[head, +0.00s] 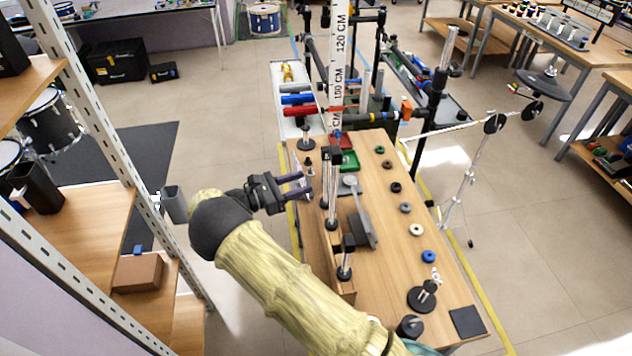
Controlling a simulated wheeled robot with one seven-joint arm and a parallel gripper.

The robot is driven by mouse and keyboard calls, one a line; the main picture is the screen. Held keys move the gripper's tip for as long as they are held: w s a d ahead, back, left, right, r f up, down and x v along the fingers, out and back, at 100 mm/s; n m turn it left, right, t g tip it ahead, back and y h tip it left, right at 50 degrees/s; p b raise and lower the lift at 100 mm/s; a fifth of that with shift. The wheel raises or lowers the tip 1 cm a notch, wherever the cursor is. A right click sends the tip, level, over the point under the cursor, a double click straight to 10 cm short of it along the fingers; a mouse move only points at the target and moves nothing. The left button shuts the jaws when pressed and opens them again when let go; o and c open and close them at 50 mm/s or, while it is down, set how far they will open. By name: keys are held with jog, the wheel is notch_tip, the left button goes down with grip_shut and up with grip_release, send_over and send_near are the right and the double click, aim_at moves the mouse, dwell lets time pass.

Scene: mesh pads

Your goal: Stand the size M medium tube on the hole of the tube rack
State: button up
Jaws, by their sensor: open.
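My gripper (306,184) is open and empty, pointing right at the left edge of the wooden table (450,288). Several slim upright tubes with dark ends stand along the table's left side: a tall one (333,185) just right of my fingertips and a shorter one (345,262) nearer the front. A narrow raised wooden strip (340,286) runs along that side; it may be the tube rack, but I cannot make out its hole. No size marks are readable, so I cannot tell which tube is size M.
A grey angled part (362,228) lies mid-table. Several coloured rings (416,230) line the right side, with bare wood around them. A tall centimetre scale (338,60) stands behind. Red (300,111) and blue (297,99) cylinders lie on a white surface. A metal-framed shelf (125,165) stands left.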

jog(key=b+v, duration=0.1)
jog(key=v, duration=0.6)
jog(key=shift+d, duration=0.1)
dwell(0.6)
